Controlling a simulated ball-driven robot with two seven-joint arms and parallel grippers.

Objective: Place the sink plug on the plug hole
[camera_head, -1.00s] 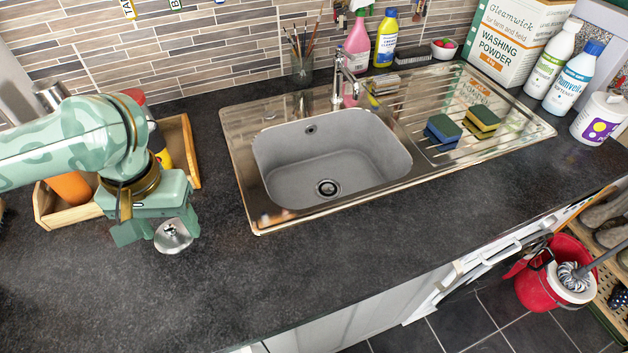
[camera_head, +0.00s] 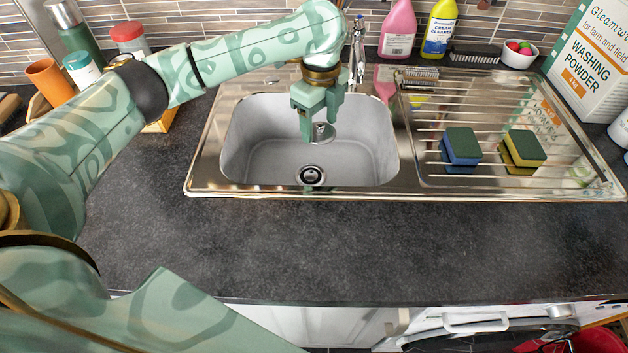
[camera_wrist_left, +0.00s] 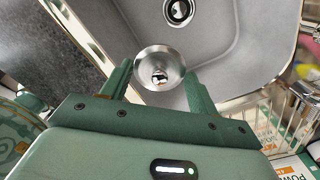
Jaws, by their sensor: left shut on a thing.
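The metal sink plug (camera_head: 322,133) is a small shiny disc held by my left gripper (camera_head: 319,118). The gripper is shut on it and hangs over the back part of the grey sink bowl (camera_head: 260,160). The plug hole (camera_head: 311,175) is a dark ringed opening in the bowl floor, in front of the plug in the head view. In the left wrist view the plug (camera_wrist_left: 160,69) sits between the fingers of the left gripper (camera_wrist_left: 160,85), and the plug hole (camera_wrist_left: 178,10) shows apart from it at the top. My right gripper is not in view.
The tap (camera_head: 357,50) stands close to the right of my left gripper. Two sponges (camera_head: 461,146) lie on the ridged drainer (camera_head: 430,120). Bottles (camera_head: 397,30) stand behind the sink. The dark worktop (camera_head: 300,240) in front is clear.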

